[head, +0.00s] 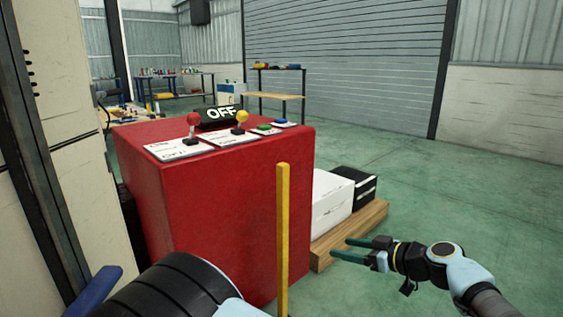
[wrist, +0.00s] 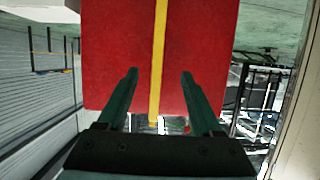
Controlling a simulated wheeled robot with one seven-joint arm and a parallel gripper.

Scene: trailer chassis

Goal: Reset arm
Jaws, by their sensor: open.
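My gripper (head: 358,250) is at the lower right of the head view, stretched out to the left beside the red box, with its two green fingers apart and nothing between them. In the wrist view my gripper (wrist: 158,75) shows its open fingers in front of the red box. A red box (head: 215,215) stands left of centre in the head view. On its top are a red-knobbed lever (head: 193,120), a yellow-knobbed lever (head: 240,118), a green button (head: 264,127), a blue button (head: 281,121) and a dark sign reading OFF (head: 221,115).
A yellow post (head: 283,240) stands upright in front of the red box. Work tables (head: 275,96) stand far back by a shutter. The green floor at the right is clear.

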